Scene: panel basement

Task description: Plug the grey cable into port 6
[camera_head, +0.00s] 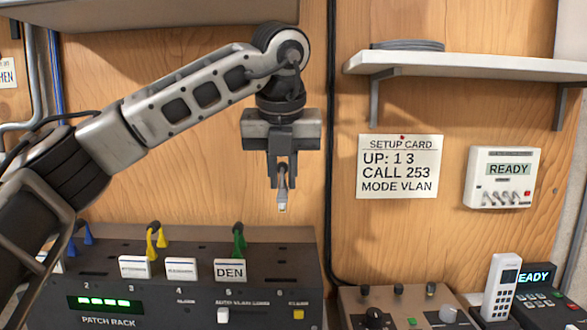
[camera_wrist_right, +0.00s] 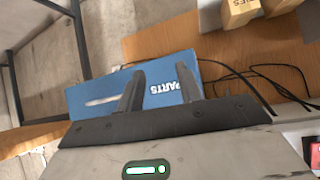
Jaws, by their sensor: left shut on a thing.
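My left gripper (camera_head: 282,178) is shut on the grey cable's plug (camera_head: 282,200), which hangs tip down in the head view. It is in the air above the right end of the patch rack (camera_head: 190,290), apart from it. The rack's front has numbers along its edge; the right-hand one, above a yellow button (camera_head: 298,313), is too small to read surely. Dark slots show on the rack's top below the plug. A green cable (camera_head: 239,240) and a yellow cable (camera_head: 156,238) are plugged in further left. My right gripper (camera_wrist_right: 160,88) is open and empty in the right wrist view.
A setup card (camera_head: 399,167) and a READY box (camera_head: 502,178) hang on the wooden wall. A shelf (camera_head: 470,65) juts out above them. A knob console (camera_head: 405,305) and a white handset (camera_head: 501,285) stand right of the rack. A blue PARTS box (camera_wrist_right: 90,97) lies beyond my right fingers.

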